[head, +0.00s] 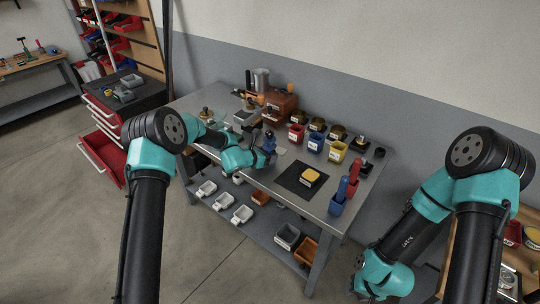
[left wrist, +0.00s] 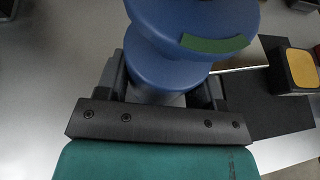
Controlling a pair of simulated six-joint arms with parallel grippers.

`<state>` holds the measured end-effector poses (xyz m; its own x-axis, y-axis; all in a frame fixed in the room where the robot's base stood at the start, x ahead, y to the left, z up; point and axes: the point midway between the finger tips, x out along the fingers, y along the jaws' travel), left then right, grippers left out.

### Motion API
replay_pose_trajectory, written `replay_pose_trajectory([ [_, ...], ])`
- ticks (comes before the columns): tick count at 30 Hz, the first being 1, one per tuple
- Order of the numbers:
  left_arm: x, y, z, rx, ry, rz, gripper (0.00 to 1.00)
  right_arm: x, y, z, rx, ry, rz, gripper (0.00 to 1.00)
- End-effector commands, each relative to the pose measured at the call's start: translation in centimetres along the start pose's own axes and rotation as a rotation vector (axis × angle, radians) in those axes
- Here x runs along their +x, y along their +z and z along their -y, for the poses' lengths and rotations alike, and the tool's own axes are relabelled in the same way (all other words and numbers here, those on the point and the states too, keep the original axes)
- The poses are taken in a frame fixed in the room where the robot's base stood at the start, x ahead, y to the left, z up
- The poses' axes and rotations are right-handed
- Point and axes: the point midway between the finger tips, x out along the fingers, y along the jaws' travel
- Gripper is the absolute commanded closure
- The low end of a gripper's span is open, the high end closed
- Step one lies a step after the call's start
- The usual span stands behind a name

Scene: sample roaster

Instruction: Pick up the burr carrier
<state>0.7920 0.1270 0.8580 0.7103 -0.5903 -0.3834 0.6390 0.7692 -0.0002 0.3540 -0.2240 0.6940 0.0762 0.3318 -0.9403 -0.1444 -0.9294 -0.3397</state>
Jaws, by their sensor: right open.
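A blue, stepped round piece, which looks to be the burr carrier (head: 269,142), is upright at the left gripper near the middle of the workbench. In the left wrist view the burr carrier (left wrist: 168,72) has a wide top with a green patch and a narrower neck. My left gripper (head: 264,157) has its fingers on both sides of that neck, and they look pressed against it. The carrier's base is hidden in the left wrist view. My right gripper (head: 364,294) hangs low near the bottom edge, right of the workbench, far from the carrier; its fingers barely show.
A dark mat (head: 290,178) with a yellow-topped block (head: 311,176) lies right of the carrier. Red, blue and yellow bins (head: 315,142) and several tins stand behind. A blue holder (head: 337,204) with upright tools is at the right front. A brown box (head: 281,104) stands at the back.

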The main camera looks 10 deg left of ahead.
Motion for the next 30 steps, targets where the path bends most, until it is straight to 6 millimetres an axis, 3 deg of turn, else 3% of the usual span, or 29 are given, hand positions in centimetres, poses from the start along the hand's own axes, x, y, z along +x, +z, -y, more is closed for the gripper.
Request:
replay_pose_trajectory([
  [9,0.0,0.0,0.0,0.0,0.0,0.0,0.7,0.0,0.0,0.0,0.0,0.0,0.0,0.57],
  [20,-0.2,0.5,0.0,0.002,0.0,0.003,0.71,0.0,0.0,0.0,0.0,0.0,0.0,0.57],
  [30,-1.6,3.4,0.2,0.0,0.0,0.002,0.71,0.0,0.0,0.0,0.0,0.0,0.0,0.57],
])
